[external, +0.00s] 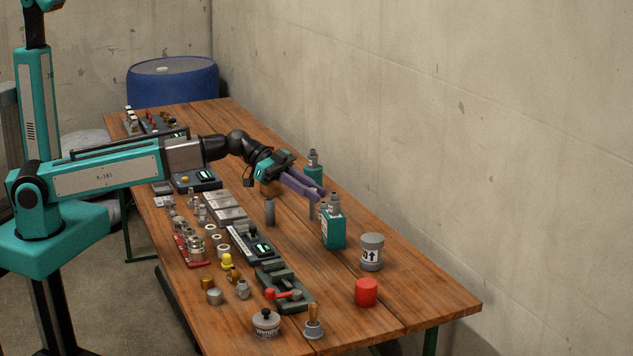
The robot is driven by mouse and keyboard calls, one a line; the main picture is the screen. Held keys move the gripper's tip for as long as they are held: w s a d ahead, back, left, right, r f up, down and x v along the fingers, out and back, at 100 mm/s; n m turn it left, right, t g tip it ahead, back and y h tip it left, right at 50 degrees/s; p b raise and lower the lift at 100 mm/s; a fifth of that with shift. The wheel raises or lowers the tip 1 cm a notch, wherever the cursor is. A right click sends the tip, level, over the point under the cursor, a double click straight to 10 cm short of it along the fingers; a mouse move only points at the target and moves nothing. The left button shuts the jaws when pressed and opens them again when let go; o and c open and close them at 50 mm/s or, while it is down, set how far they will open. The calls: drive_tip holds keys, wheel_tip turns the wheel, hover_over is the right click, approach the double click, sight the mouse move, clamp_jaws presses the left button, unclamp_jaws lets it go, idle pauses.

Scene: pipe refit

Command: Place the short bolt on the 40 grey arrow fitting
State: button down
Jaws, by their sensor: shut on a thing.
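My gripper (322,194), with purple fingers, is over the right half of the table, shut on a small grey piece at its tips. The piece looks like the short bolt (323,210), but it is small and partly hidden by the fingers and a teal bottle. The grey fitting (371,252) stands upright on the table, to the right of and nearer the camera than my gripper. It has a white label with a blue arrow; only a "0" of its number shows. My gripper is apart from the fitting.
A red cylinder (367,292) is in front of the fitting. Small parts and dark devices (285,287) crowd the left side. The right table edge is clear.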

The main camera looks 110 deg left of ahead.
drive_tip(key=shift+w, duration=0.15)
drive_tip(key=w+a+p, duration=0.2)
drive_tip(key=w+a, duration=0.1)
drive_tip(key=w, duration=0.4)
drive_tip(key=w+a+f+p, duration=0.1)
drive_tip(key=w+a+p, duration=0.1)
drive_tip(key=w, duration=0.5)
drive_tip(key=shift+w+a+f+p, duration=0.25)
drive_tip(key=shift+a+p, duration=0.05)
drive_tip(key=shift+a, duration=0.3)
drive_tip(key=shift+f+p, duration=0.8)
drive_tip(key=shift+f, duration=0.95)
drive_tip(key=shift+f+b, duration=0.15)
drive_tip(key=shift+b, duration=0.15)
drive_tip(key=c, duration=1.6)
unclamp_jaws()
